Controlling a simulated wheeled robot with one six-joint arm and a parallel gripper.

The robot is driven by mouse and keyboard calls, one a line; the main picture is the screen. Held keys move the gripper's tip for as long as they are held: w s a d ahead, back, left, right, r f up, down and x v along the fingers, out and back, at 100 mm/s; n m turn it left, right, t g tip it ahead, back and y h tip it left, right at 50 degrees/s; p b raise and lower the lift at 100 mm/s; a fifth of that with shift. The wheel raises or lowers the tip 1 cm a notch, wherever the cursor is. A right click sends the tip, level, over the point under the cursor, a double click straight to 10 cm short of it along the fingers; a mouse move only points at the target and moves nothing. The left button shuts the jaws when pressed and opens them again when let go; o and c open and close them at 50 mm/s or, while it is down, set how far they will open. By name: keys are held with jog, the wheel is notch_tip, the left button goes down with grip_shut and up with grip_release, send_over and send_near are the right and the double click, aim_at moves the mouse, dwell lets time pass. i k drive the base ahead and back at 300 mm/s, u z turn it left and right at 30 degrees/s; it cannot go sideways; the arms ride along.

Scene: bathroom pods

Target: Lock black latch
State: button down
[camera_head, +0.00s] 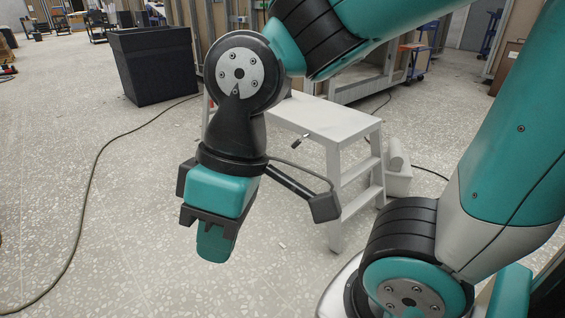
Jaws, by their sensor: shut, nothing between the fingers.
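My gripper (214,245) points down over the open floor, left of the middle of the picture. Its fingers are together and nothing shows between them. It is clear of everything around it. I cannot make out a black latch in this view. A small dark and light piece (300,140) shows at the near edge of the white step stool, too small to tell what it is.
A white step stool (328,120) stands behind my gripper, with a white bin (396,178) beside it. A large black box (152,65) stands at the back left. A dark cable (93,180) runs across the speckled floor at left. The left floor is mostly free.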

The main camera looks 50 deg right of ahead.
aim_at(295, 145)
jog(key=u, duration=0.35)
jog(key=k, duration=0.9)
jog(key=u, duration=0.7)
jog(key=i, duration=1.6)
jog(key=z, duration=1.2)
jog(key=i, duration=0.55)
jog(key=z, duration=0.7)
